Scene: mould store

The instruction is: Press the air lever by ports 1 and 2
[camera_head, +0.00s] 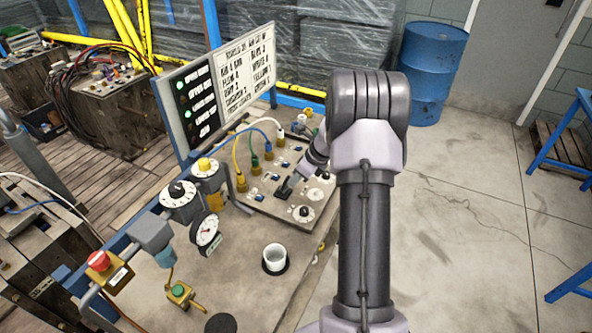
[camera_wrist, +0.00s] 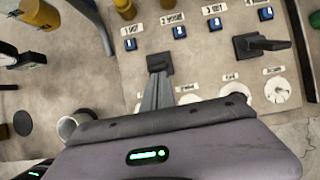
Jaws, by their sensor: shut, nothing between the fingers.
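The control panel (camera_head: 262,207) carries yellow, green and white hose connectors and several small blue squares. In the wrist view, blue squares mark port 1 (camera_wrist: 130,44) and port 2 (camera_wrist: 179,31). The black lever (camera_wrist: 158,62) below them shows its block; its handle seems hidden behind my fingers. It also shows as a dark shape in the head view (camera_head: 283,191). My gripper (camera_wrist: 158,78) is shut and empty, its tips right at this lever; contact cannot be told. My gripper also shows in the head view (camera_head: 290,182). A second black lever (camera_wrist: 247,45) sits to the right, its handle pointing right.
White dials (camera_wrist: 277,90) lie on the panel near my gripper. A sign board (camera_head: 225,85) with green lamps stands behind. A white cup (camera_head: 275,256), a gauge (camera_head: 206,230) and a red button (camera_head: 99,261) are at the left and front. A blue barrel (camera_head: 432,70) stands behind right.

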